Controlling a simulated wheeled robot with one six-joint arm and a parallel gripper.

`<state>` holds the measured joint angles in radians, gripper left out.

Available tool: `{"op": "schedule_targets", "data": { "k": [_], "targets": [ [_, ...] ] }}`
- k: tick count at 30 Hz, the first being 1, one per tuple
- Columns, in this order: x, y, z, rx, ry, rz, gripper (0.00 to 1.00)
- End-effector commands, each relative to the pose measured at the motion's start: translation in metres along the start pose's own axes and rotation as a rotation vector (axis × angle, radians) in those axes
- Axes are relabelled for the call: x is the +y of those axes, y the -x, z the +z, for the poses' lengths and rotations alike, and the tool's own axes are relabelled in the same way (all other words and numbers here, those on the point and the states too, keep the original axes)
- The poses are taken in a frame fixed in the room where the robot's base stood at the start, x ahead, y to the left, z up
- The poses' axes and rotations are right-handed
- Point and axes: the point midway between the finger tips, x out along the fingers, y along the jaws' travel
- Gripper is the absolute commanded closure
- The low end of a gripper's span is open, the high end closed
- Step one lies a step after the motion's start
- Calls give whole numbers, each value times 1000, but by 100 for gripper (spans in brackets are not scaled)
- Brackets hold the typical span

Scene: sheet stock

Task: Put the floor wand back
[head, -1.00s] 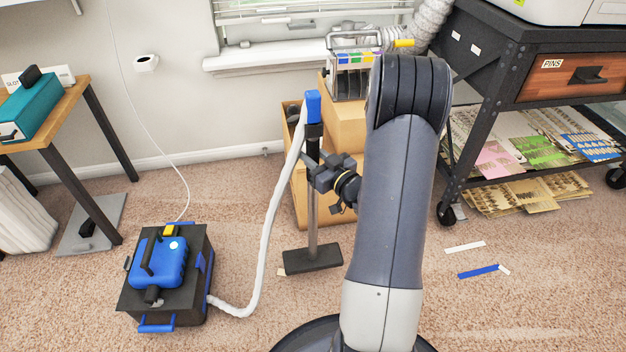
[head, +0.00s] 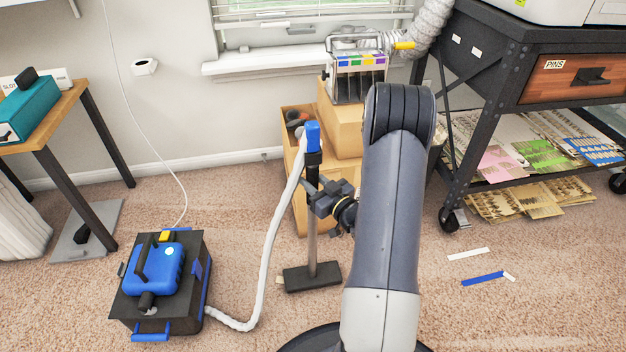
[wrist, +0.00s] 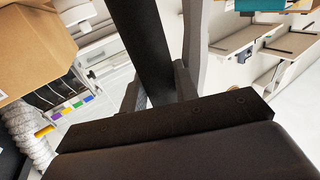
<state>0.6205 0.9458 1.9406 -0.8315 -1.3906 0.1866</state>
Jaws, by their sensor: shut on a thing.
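The floor wand has a blue top (head: 313,135), a grey tube (head: 312,235) and a flat black floor head (head: 312,277). It stands nearly upright left of my arm in the head view. A pale hose (head: 268,240) runs from its top to the blue and black vacuum (head: 158,280). My gripper (head: 318,192) is shut on the wand's shaft below the blue top. In the wrist view the black shaft (wrist: 143,45) passes between my fingers (wrist: 163,92). I cannot tell whether the floor head touches the carpet.
Cardboard boxes (head: 345,130) stand behind the wand against the wall. A black wheeled cart (head: 480,110) with sheets on its lower shelf stands at right. A wooden table (head: 55,120) is at left. Paper strips (head: 482,279) lie at right.

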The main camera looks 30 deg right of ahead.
Motion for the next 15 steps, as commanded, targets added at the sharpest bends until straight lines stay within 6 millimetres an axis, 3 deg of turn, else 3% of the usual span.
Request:
{"op": "schedule_targets", "data": {
  "k": [5, 6, 13, 15],
  "targets": [
    [0, 0, 2, 6, 2, 0, 100],
    [0, 0, 3, 0, 0, 0, 68],
    [0, 0, 3, -1, -1, 0, 50],
    [0, 0, 3, -1, -1, 0, 50]
  ]
}}
